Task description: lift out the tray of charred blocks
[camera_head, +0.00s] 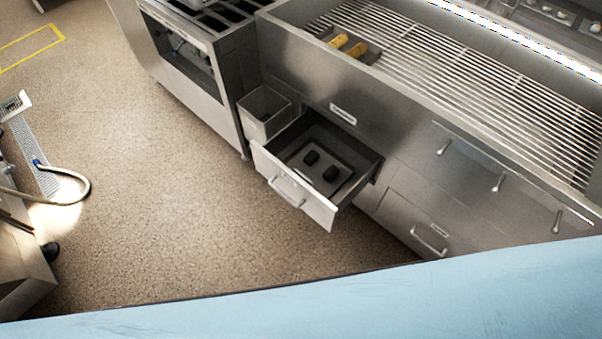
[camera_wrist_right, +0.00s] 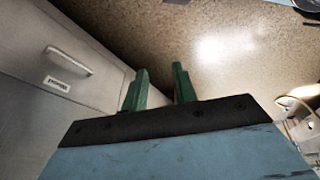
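In the head view, a shallow grey tray (camera_head: 314,171) lies in an open drawer (camera_head: 318,209) low in the steel counter front. Two black charred blocks, one to the left (camera_head: 311,157) and one to the right (camera_head: 330,174), sit apart on it. My right gripper (camera_wrist_right: 159,84) shows only in the right wrist view. Its two green fingers stand apart with nothing between them, over the speckled floor and away from the tray. The tray does not show in that view. My left gripper is in neither view.
A steel bin (camera_head: 264,113) hangs beside the drawer's left side. Above is a slatted grill (camera_head: 470,90) with a pan of yellow pieces (camera_head: 347,45). A closed drawer front with a handle (camera_wrist_right: 68,60) is left of my right gripper. Floor (camera_head: 170,200) left of the drawer is clear.

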